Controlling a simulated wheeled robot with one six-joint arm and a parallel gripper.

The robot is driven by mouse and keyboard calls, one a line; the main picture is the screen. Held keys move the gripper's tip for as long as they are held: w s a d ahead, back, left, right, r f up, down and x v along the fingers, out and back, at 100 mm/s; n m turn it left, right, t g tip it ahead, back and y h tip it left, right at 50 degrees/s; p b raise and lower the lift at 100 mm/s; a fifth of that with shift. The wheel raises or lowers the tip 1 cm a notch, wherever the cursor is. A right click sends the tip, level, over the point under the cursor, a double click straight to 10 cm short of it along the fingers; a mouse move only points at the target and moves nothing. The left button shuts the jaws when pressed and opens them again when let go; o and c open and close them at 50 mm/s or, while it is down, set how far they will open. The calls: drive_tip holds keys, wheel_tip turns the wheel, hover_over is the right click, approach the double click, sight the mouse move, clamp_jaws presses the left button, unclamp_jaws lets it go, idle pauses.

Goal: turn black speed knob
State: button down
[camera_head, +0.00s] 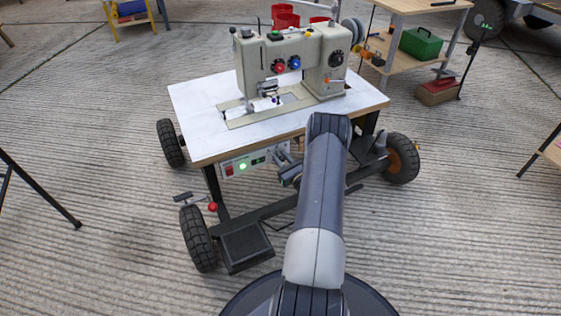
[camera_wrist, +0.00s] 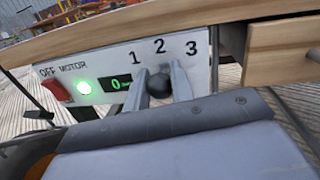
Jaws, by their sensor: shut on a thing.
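The black speed knob (camera_wrist: 158,86) sits on the light control panel (camera_wrist: 108,62) under the table edge, below the numbers 1, 2 and 3. My gripper (camera_wrist: 160,78) is shut on the knob, one finger on each side. In the wrist view the panel also shows a red switch (camera_wrist: 56,89), a lit green lamp (camera_wrist: 84,86) and a small display reading 0 at its left end. In the head view the panel (camera_head: 246,165) is under the sewing machine table, and my gripper (camera_head: 284,160) reaches its right end. The knob is hidden there, and its pointer direction cannot be told.
The sewing machine (camera_head: 290,62) stands on a white tabletop (camera_head: 200,105) on a wheeled frame. The tabletop's wooden edge (camera_wrist: 110,28) runs just above my gripper. A wooden drawer (camera_wrist: 280,52) is close on the right. Open ribbed floor lies around the cart.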

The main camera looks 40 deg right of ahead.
drive_tip(key=c, duration=1.3)
unclamp_jaws()
drive_tip(key=shift+o, duration=0.2)
drive_tip(key=s+a+p, duration=0.1)
drive_tip(key=s+p, duration=0.2)
drive_tip(key=s, duration=0.7)
drive_tip(key=shift+s+f, duration=0.25)
drive_tip(key=shift+s, duration=0.15)
drive_tip(key=shift+a, duration=0.1)
